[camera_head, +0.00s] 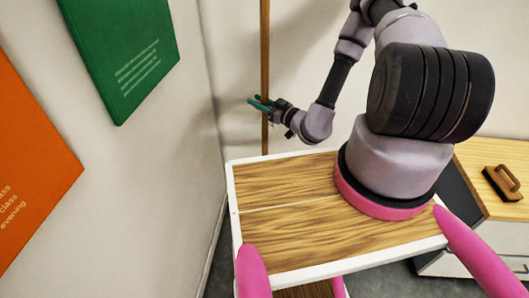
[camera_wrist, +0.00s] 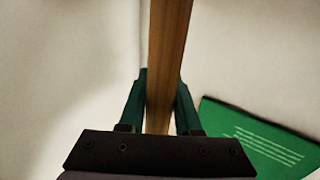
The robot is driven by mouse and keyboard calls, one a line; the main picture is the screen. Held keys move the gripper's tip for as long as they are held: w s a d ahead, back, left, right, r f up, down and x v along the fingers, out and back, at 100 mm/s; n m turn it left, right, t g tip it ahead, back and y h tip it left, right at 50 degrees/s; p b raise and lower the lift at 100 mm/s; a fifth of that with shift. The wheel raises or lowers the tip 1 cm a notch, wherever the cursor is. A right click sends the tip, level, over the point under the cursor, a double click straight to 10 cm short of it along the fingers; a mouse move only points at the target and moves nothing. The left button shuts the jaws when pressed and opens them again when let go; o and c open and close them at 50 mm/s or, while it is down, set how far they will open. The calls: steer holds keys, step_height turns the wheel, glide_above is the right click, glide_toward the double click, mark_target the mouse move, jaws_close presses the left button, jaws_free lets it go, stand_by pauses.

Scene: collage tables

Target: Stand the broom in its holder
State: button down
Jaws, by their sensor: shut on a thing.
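The broom's wooden handle (camera_head: 265,60) stands about upright near the corner of the walls in the head view. Its top runs out of the picture and its lower part is hidden behind the wooden tabletop. My gripper (camera_head: 259,104) is shut on the handle, beyond the tabletop's far edge. In the wrist view the handle (camera_wrist: 166,60) passes between the two green fingers of my gripper (camera_wrist: 160,105). The broom's head and the holder are not visible in either view.
A wood-topped table with a white rim (camera_head: 262,268) lies in front. At right a cabinet (camera_head: 490,160) carries a wooden-handled brush (camera_head: 503,183). A green poster (camera_head: 125,50) and an orange poster (camera_head: 30,165) hang on the left wall. A narrow strip of floor shows left of the table.

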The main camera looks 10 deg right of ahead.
steer(key=w+d, duration=0.3)
steer(key=w, duration=0.6)
steer(key=w+d, duration=0.3)
steer(key=w, duration=0.6)
step_height(320, 180, down, 7)
steer(key=w, duration=0.1)
steer(key=shift+d, duration=0.1)
steer(key=c, duration=0.6)
jaws_free()
steer(key=shift+f, duration=0.1)
steer(key=shift+s, duration=0.1)
